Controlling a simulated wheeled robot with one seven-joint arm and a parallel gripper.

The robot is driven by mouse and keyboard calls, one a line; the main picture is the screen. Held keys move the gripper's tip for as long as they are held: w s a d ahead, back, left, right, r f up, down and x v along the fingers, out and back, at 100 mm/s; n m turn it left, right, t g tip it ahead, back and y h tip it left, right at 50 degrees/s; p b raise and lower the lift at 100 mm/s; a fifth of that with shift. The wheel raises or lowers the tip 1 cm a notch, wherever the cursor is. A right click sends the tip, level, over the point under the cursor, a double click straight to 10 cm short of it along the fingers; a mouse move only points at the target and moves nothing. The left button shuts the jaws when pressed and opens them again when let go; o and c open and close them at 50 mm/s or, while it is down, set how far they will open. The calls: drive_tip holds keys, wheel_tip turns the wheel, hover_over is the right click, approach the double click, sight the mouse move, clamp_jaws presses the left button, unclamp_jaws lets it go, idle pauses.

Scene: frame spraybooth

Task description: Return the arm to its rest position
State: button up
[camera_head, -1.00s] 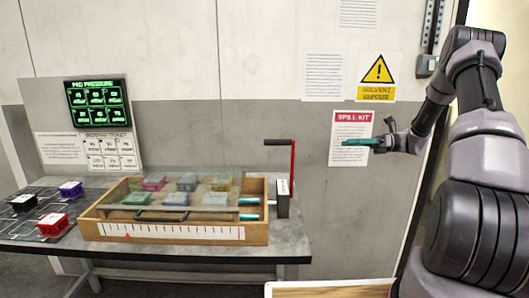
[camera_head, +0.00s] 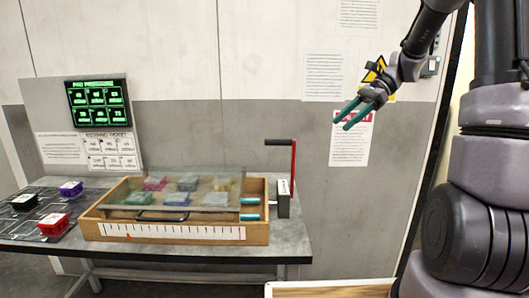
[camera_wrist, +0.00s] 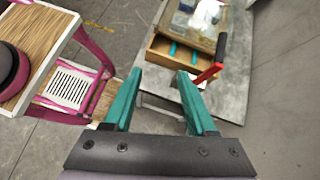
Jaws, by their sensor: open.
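My gripper (camera_head: 351,115) is in the upper right of the head view, in front of the wall notices. Its two teal fingers are apart with nothing between them, pointing down and to the left. My arm reaches up and bends over on the right side of the head view. In the wrist view the open fingers (camera_wrist: 152,92) point toward the floor and the table edge, apart from everything.
A grey table (camera_head: 200,254) holds a wooden box (camera_head: 259,235) with a clear cover and a red-posted crank (camera_head: 293,165). Red, black and purple blocks lie on a dark board at left. A wood-topped stand (camera_wrist: 37,49) with pink legs shows in the wrist view.

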drive_tip(key=s+r+n+t+h, duration=0.3)
drive_tip(key=s+r+n+t, duration=0.1)
drive_tip(key=s, duration=0.5)
drive_tip(key=s+d+r+n+t+h, duration=0.1)
drive_tip(key=s+r+n+t+h, duration=0.3)
drive_tip(key=s, duration=0.6)
drive_tip(key=n+t, duration=0.1)
drive_tip(key=n, duration=0.1)
drive_tip(key=shift+d+r+n+h, duration=0.3)
drive_tip(key=shift+r, duration=0.1)
idle(0.4)
